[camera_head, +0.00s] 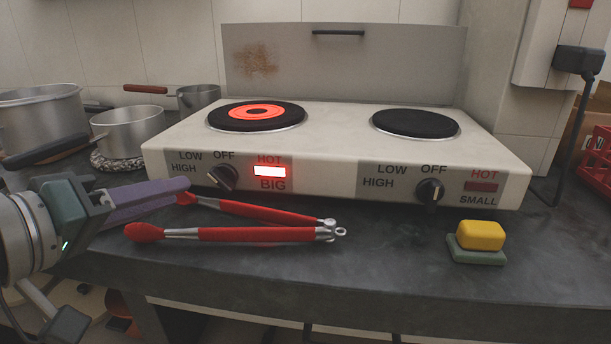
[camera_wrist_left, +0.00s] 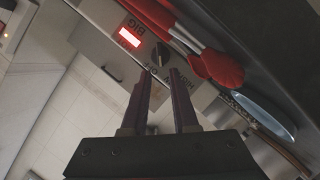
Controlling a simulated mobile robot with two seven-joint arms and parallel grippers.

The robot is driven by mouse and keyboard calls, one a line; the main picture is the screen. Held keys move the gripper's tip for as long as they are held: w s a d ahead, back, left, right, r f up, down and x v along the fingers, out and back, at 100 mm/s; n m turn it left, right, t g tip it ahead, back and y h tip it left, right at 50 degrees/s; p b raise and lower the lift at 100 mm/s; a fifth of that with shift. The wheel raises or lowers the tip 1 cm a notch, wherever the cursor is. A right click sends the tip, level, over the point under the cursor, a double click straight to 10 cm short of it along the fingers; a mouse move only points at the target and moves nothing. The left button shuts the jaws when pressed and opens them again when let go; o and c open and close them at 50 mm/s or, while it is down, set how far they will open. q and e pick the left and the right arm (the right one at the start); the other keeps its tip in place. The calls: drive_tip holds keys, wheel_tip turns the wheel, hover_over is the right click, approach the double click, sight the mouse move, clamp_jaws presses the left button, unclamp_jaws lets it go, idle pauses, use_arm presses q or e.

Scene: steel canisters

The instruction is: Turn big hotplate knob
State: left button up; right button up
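The big hotplate knob (camera_head: 222,178) is a black dial on the white cooker's front, beside the lit red HOT light (camera_head: 269,171) marked BIG. The big hotplate (camera_head: 256,115) glows orange in its middle. My left gripper (camera_head: 184,188) has purple fingers and reaches in from the left, its tips just left of the knob. In the left wrist view the fingers (camera_wrist_left: 160,73) are spread with nothing between them, and the knob (camera_wrist_left: 159,54) lies just past their tips. My right gripper is in neither view.
Red-tipped tongs (camera_head: 230,234) lie on the dark counter below the knob, close to my left gripper. The small hotplate knob (camera_head: 430,191) and a yellow sponge-like block (camera_head: 481,235) are at the right. Pots (camera_head: 128,128) stand at the left.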

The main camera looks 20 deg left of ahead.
sight(215, 181)
use_arm(q)
drive_tip(key=b+x, duration=0.2)
drive_tip(key=x, duration=0.5)
drive_tip(key=shift+w, duration=0.2)
clamp_jaws()
